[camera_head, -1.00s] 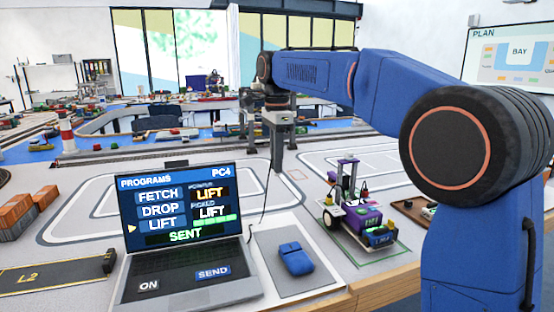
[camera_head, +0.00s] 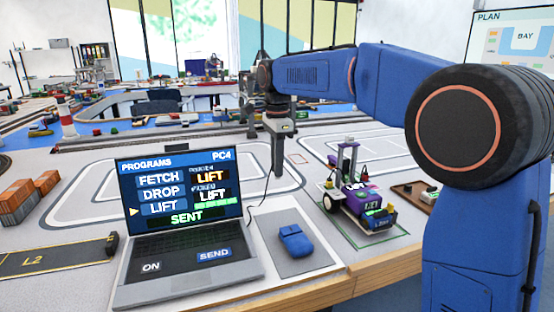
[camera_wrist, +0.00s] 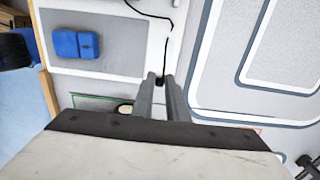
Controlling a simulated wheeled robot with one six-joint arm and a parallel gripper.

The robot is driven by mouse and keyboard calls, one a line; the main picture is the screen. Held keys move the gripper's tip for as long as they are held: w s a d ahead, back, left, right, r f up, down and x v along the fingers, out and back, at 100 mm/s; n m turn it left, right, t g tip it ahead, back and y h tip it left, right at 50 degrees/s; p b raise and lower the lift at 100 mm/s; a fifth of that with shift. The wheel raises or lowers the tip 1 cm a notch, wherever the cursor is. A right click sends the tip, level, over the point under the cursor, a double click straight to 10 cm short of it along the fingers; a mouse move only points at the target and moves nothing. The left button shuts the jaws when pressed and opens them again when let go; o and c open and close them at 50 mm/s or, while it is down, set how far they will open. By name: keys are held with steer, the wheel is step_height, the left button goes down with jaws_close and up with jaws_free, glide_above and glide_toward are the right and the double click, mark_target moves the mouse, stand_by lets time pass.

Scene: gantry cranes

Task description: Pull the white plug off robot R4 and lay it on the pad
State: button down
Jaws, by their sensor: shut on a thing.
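My gripper (camera_head: 277,172) points down over the table, left of the small purple robot (camera_head: 362,205), which stands inside a green outline and shows LIFT; I take it as R4. In the wrist view my gripper (camera_wrist: 160,80) is shut, with a small dark end of a thin black cable (camera_wrist: 166,50) at its tips. The jaws hide most of the held thing, and no white part of the plug shows. The grey pad (camera_head: 277,264) lies in front of the gripper, with a blue mouse on it. It also shows in the wrist view (camera_wrist: 117,40).
A laptop (camera_head: 170,250) stands left of the pad, its screen reading SENT. The blue mouse (camera_head: 295,240) takes up the pad's middle. A brown tray (camera_head: 411,190) lies right of the robot. Orange blocks (camera_head: 20,195) are at far left. Printed track covers the open table behind.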

steer(key=shift+f, duration=4.1)
steer(key=shift+f, duration=0.55)
steer(key=c, duration=1.7)
jaws_free()
steer(key=shift+o, duration=0.2)
